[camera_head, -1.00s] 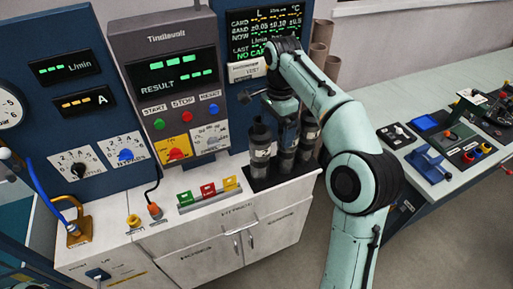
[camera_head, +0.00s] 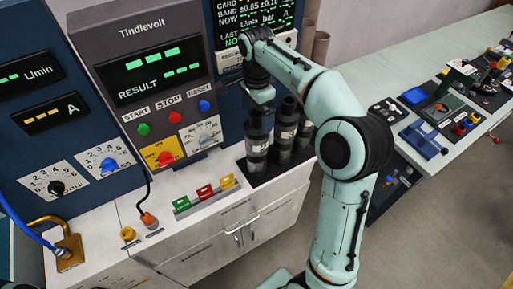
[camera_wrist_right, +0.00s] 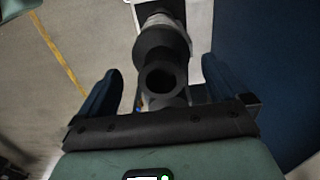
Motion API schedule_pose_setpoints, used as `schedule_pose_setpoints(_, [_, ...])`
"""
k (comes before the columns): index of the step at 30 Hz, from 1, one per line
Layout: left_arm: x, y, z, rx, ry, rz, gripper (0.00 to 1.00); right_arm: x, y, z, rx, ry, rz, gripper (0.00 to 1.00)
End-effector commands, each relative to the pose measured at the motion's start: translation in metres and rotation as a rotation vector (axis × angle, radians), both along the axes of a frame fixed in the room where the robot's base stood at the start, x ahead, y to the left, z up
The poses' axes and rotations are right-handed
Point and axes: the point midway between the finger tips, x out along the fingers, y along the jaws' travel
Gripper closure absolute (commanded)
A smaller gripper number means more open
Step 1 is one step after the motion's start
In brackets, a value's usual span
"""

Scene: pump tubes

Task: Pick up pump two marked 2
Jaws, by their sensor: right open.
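Three dark cylindrical pumps with pale labels stand upright in a black rack (camera_head: 250,180) on the white cabinet: a left pump (camera_head: 256,147), a middle pump (camera_head: 285,134) and a right pump (camera_head: 304,140). The label marks are too small to read, so I cannot tell which is pump two. My right gripper (camera_head: 262,97) is above the rack near the left and middle pumps; its fingers are hard to make out there. In the right wrist view, the right gripper (camera_wrist_right: 158,75) is open, with a pump's hollow black top (camera_wrist_right: 163,78) showing between its fingers. My left gripper is out of view.
A test console (camera_head: 150,75) with buttons and displays stands behind and left of the rack. A strip of green, red and yellow blocks (camera_head: 205,192) lies left of the rack. A side bench (camera_head: 400,85) at the right holds a blue fixture (camera_head: 424,139) and other small parts.

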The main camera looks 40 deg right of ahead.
Motion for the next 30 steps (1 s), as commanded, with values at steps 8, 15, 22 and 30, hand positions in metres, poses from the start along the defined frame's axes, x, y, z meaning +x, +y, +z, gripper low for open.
schedule_pose_setpoints(8, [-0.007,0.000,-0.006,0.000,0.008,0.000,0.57,-0.001,-0.001,-0.029,0.000,0.004,-0.001,0.00])
schedule_pose_setpoints(15, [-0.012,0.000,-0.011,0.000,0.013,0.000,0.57,0.000,-0.001,-0.056,0.000,0.000,0.000,0.00])
schedule_pose_setpoints(22, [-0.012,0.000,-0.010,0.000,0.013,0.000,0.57,0.001,-0.001,-0.056,0.000,-0.002,0.000,0.00])
schedule_pose_setpoints(30, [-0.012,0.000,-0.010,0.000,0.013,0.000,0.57,0.001,-0.001,-0.056,0.000,-0.002,0.000,0.85])
